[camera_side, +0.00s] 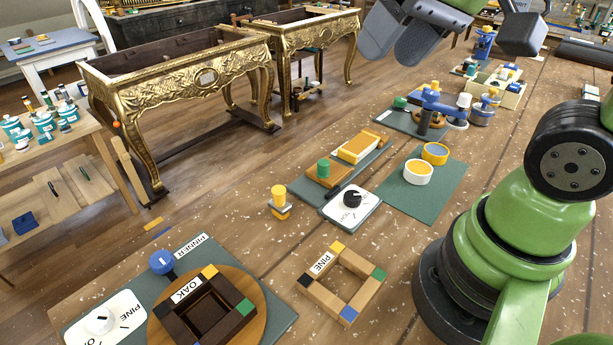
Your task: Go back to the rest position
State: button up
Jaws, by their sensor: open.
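My gripper (393,50) shows at the top edge of the side view, its grey fingers pointing down. It is open, and I see nothing between the fingers. It is high above the workbench (240,222), clear of the objects on it. The upper part of the gripper is cut off by the frame. My green arm stands at the right.
A dark OAK frame (188,291) sits on a round wooden disc. A lighter PINE frame (318,262) lies beside it. A white dial plate (354,207), two round pots (418,173) and clamps (430,103) stand further back. Gilt consoles (180,83) stand behind the bench.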

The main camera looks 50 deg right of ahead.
jog(key=shift+t+y, duration=0.3)
jog(key=shift+t, duration=0.5)
jog(key=s, duration=0.2)
jog(key=s+a, duration=0.1)
jog(key=s, duration=0.2)
jog(key=shift+a+r, duration=0.15)
jog(key=shift+r, duration=0.05)
